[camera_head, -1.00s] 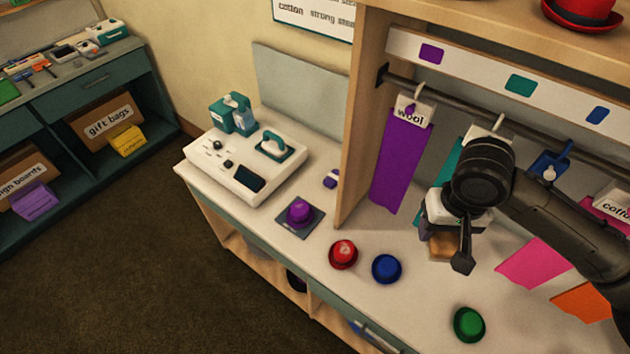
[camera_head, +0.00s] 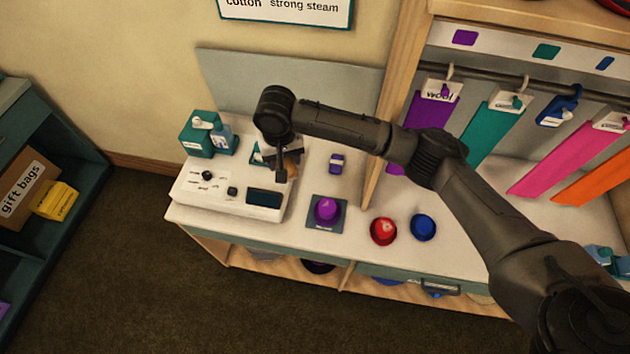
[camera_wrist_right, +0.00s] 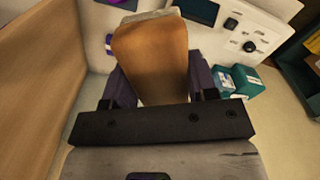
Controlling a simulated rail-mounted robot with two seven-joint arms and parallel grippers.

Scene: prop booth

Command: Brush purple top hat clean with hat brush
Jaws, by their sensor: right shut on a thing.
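The purple top hat (camera_head: 326,208) stands upright on a dark square mat (camera_head: 341,225) at the front of the white counter. My right gripper (camera_head: 283,168) is shut on the hat brush (camera_head: 292,164), a brown wooden block. In the right wrist view the brush (camera_wrist_right: 150,60) sits between the fingers, with a pale strip along its far end. My right gripper is above the white steamer unit, to the left of the hat and apart from it. My left gripper is not in view.
The white steamer unit (camera_head: 215,195) stands left of the mat, with teal and blue bottles (camera_head: 212,138) behind it. A red hat (camera_head: 383,231) and a blue hat (camera_head: 423,227) stand to the right. A purple-and-white item (camera_head: 336,163) lies behind the mat. A wooden partition (camera_head: 397,90) rises on the right.

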